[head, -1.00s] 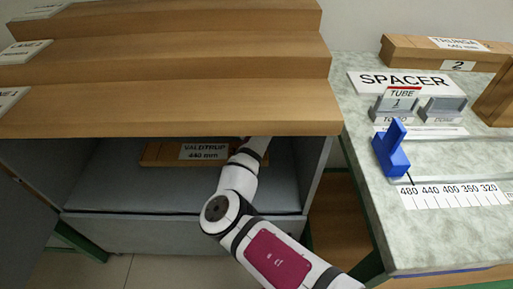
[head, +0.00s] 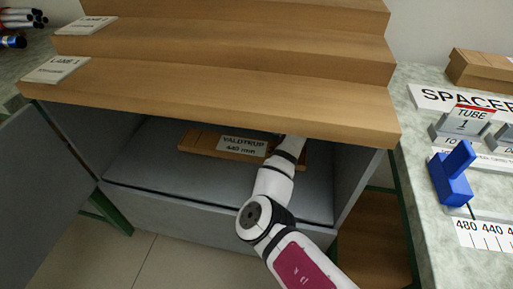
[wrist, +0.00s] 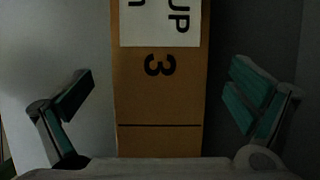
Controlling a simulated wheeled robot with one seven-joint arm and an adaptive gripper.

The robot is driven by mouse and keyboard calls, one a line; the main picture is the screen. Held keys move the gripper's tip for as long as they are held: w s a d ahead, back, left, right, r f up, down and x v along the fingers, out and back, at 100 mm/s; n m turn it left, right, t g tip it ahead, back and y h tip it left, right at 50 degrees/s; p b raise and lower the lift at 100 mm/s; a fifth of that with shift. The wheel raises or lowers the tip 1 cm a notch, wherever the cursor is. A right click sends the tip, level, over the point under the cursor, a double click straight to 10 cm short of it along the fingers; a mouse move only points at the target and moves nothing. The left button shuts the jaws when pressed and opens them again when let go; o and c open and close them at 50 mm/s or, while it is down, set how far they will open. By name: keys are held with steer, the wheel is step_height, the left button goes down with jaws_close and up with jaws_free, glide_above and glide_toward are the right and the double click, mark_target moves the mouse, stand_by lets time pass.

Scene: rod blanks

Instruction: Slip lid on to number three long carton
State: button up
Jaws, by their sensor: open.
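A long brown carton (head: 200,140) lies inside the open grey cabinet below the wooden steps. Its white label reads VALDTRUP 440 mm. In the wrist view the carton (wrist: 160,100) shows a black number 3 and a dark line across it near the gripper. My gripper (wrist: 158,100) is open, with one green-padded finger on each side of the carton and a gap to each; it grips nothing. In the head view the gripper is hidden under the cabinet's top edge and behind my arm. I cannot tell a separate lid from the carton.
The wooden steps (head: 220,95) overhang the cabinet opening. The cabinet door (head: 40,190) stands open at left. At right a bench (head: 430,265) carries a SPACER sign, a TUBE 1 holder, a blue block (head: 452,178) and a scale. Another carton (head: 480,70) lies at its back.

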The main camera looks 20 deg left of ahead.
mark_target(250, 147)
steer(key=a+b, duration=0.1)
steer(key=a, duration=0.1)
steer(key=s+a+b, duration=0.1)
steer(key=a, duration=0.2)
steer(key=s+a+b, duration=0.1)
steer(key=a+b, duration=0.1)
steer(key=shift+a+f, duration=0.15)
steer(key=shift+a, duration=0.25)
steer(key=shift+a+f+b, duration=0.25)
steer(key=shift+f+b, duration=0.15)
steer(key=shift+b, duration=0.05)
steer(key=shift+c, duration=0.2)
steer(key=c, duration=1.2)
